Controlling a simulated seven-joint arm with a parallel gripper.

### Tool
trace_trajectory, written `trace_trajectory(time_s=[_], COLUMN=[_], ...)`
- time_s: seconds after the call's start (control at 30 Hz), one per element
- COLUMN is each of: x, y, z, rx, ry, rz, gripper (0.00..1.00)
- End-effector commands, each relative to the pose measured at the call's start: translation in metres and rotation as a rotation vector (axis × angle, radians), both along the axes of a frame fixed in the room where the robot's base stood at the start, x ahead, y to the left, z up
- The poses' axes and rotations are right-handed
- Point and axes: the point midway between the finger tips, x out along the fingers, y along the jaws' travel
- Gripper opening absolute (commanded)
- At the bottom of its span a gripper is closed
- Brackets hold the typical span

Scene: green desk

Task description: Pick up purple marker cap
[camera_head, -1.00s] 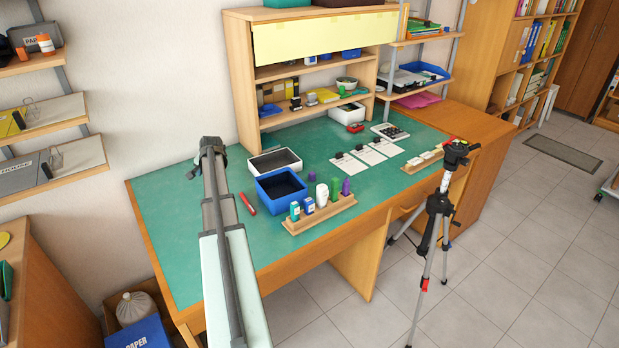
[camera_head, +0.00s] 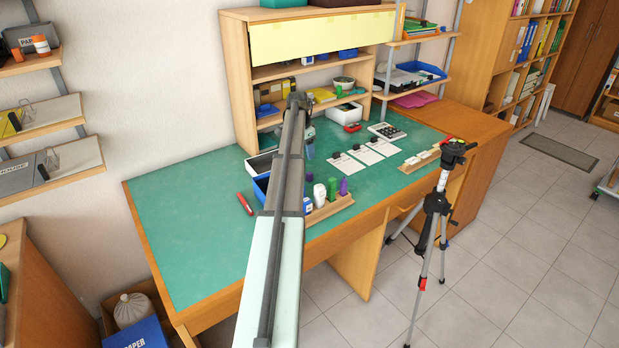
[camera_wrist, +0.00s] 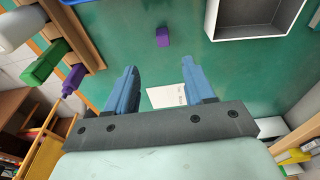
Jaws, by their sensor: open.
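The small purple marker cap (camera_wrist: 162,37) lies on the green desk in the wrist view, apart from other things. In the head view it shows as a small purple spot (camera_head: 309,176) just right of my arm. My gripper (camera_wrist: 160,66) is open and empty above the desk, its two blue fingers spread. The cap appears beyond the fingertips, roughly centred between them. In the head view my gripper (camera_head: 309,148) hangs near the back of the desk, partly behind my arm. A purple marker (camera_wrist: 74,77) stands in the wooden rack.
The wooden rack (camera_head: 336,204) also holds a green marker (camera_wrist: 43,66) and a white bottle (camera_head: 320,195). A white-rimmed tray (camera_wrist: 212,18) and a blue bin (camera_head: 260,187) are close by. White cards (camera_head: 347,166) lie to the right. The desk's left side is clear.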

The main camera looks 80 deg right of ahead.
Motion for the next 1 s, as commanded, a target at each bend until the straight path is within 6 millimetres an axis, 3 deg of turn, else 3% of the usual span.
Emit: trace_trajectory(time_s=[0.4,0.67,1.0], x=[-0.006,-0.007,-0.012], y=[-0.007,-0.010,-0.018], z=[-0.065,-0.079,-0.118], rx=[0.000,-0.001,-0.001], ry=[-0.001,-0.001,-0.001], rz=[0.002,0.002,0.003], gripper=[0.53,0.53,0.53])
